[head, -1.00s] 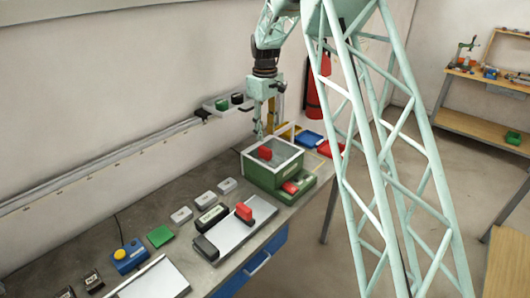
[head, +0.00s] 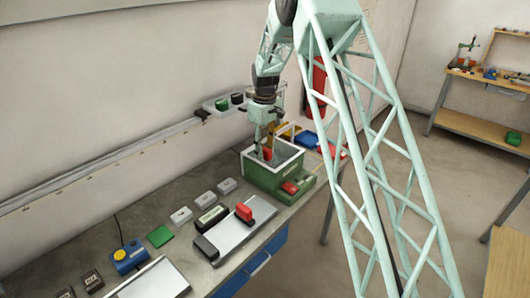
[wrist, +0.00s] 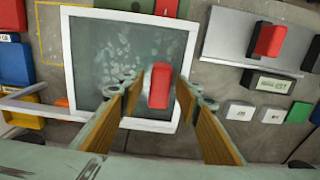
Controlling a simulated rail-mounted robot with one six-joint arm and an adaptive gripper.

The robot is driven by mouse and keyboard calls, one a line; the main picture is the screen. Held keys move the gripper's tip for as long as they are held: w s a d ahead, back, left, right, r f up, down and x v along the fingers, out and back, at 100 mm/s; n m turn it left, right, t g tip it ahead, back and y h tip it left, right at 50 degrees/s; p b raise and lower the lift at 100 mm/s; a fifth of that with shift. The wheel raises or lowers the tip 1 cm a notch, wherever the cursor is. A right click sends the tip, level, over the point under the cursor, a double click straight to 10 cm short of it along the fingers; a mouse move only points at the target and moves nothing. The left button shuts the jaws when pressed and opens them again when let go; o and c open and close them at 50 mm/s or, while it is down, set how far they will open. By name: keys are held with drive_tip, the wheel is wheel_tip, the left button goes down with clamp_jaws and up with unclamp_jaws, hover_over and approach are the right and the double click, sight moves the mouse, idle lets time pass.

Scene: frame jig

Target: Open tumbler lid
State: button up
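The tumbler is a green box (head: 262,178) on the bench with a white-framed clear lid (head: 292,161) on top; the lid looks closed. A red block-shaped handle (wrist: 160,85) stands on the lid, and in the head view the handle (head: 267,154) is partly covered by my gripper. My gripper (wrist: 160,92) is open, with one finger on each side of the red handle in the wrist view. Neither finger clearly touches it. The exact height of the fingertips over the lid is hard to tell.
A red switch (head: 290,187) sits on the box's front ledge. Blue (head: 306,139) and red (head: 331,150) bins stand behind it. White blocks (head: 204,198), a black device (head: 211,218) and a tray with a red piece (head: 244,211) lie to the left. The wall is close behind.

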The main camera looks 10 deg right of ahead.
clamp_jaws()
idle(0.3)
